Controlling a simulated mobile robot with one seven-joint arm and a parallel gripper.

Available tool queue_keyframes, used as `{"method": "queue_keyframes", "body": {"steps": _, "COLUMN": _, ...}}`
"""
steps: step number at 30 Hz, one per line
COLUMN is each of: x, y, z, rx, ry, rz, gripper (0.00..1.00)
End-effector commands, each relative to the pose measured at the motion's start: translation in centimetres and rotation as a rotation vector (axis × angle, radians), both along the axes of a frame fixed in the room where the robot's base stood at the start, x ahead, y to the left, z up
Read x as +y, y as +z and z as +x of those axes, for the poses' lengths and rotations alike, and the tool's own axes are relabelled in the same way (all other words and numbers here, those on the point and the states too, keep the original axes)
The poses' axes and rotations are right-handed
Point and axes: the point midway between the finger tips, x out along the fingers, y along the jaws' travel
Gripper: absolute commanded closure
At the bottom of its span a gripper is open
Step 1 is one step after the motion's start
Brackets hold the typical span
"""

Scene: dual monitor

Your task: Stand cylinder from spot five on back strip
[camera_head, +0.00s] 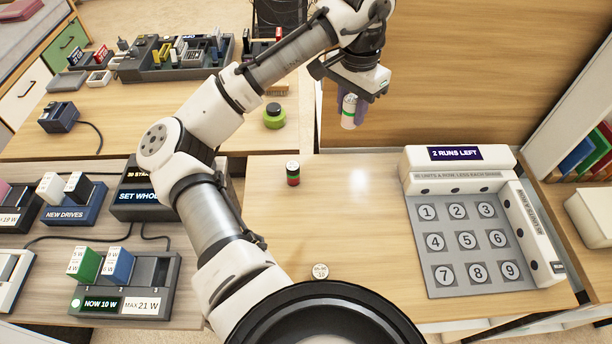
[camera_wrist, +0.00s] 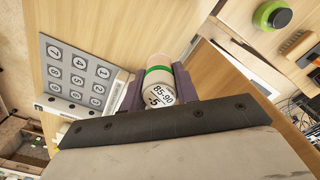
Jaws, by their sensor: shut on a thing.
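My gripper (camera_head: 351,107) is shut on a white cylinder with a green band (camera_head: 348,112), held in the air over the back of the right table. In the wrist view the cylinder (camera_wrist: 158,82) sits between the purple fingers, its end marked "85-90" and "-5". The grey board (camera_head: 440,283) carries numbered spots one to nine; all numbers show, and spot five (camera_head: 467,241) is bare. A white back strip (camera_head: 455,187) with dark holes runs behind the board. I see no cylinder standing on it. The gripper is left of and behind the board.
A dark banded cylinder (camera_head: 293,174) stands on the table, and a white round-topped piece (camera_head: 320,271) is near my base. A white side strip (camera_head: 535,232) edges the board's right. A "2 RUNS LEFT" display (camera_head: 455,154) and wooden panel (camera_head: 450,80) stand behind.

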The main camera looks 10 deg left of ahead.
Motion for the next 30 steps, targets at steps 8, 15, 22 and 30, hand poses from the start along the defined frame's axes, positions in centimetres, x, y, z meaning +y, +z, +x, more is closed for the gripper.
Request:
{"method": "queue_keyframes", "body": {"steps": 8, "x": 0.0, "y": -6.3, "z": -0.1, "rx": 0.004, "ry": 0.001, "rz": -0.002, "gripper": 0.92}}
{"method": "queue_keyframes", "body": {"steps": 15, "x": 0.1, "y": -12.5, "z": -0.1, "rx": 0.003, "ry": 0.002, "rz": 0.001, "gripper": 0.92}}
{"method": "queue_keyframes", "body": {"steps": 22, "x": 0.0, "y": -15.6, "z": 0.0, "rx": 0.001, "ry": 0.000, "rz": -0.001, "gripper": 0.92}}
{"method": "queue_keyframes", "body": {"steps": 30, "x": 0.0, "y": -18.4, "z": 0.0, "rx": 0.003, "ry": 0.002, "rz": 0.000, "gripper": 0.92}}
